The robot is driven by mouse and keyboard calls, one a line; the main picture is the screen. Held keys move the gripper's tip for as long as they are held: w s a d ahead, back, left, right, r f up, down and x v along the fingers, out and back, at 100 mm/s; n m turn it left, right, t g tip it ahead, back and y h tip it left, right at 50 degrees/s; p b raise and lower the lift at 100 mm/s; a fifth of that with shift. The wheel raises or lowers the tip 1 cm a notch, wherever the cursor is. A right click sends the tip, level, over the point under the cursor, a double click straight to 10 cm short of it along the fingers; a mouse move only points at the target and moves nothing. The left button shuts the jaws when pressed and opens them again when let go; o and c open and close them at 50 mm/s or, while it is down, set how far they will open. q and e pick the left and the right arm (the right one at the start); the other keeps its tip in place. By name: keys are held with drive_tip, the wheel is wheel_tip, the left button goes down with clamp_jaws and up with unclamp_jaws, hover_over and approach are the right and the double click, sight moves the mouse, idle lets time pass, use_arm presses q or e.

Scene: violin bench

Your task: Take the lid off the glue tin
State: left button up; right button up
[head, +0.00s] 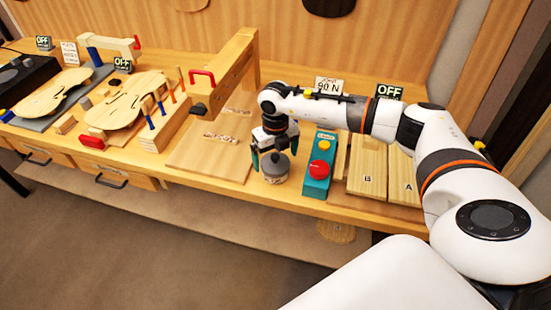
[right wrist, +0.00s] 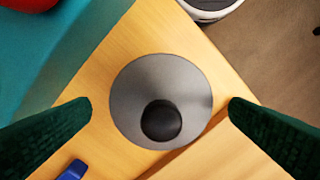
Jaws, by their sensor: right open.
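The glue tin (head: 274,176) stands upright near the front edge of the bench. Its grey lid (head: 275,160) with a dark round knob is on it. The right wrist view looks down on the lid (right wrist: 140,90) and its black knob (right wrist: 161,121). My right gripper (head: 274,158) is at the tin, pointing down. In the right wrist view its dark green fingers (right wrist: 160,104) are spread wide on either side of the lid, with gaps between them and it. The tin's body is hidden under the lid there. My left gripper is not in view.
A teal box (head: 318,178) with a red and a yellow button stands right of the tin. Boards marked A (head: 405,180) and B (head: 367,182) lie further right. A wooden board (head: 200,165) lies left, below a wooden frame. Violin bodies (head: 127,97) lie far left.

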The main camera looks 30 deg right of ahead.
drive_tip(key=shift+f, duration=0.3)
drive_tip(key=c, duration=1)
drive_tip(key=shift+r, duration=0.2)
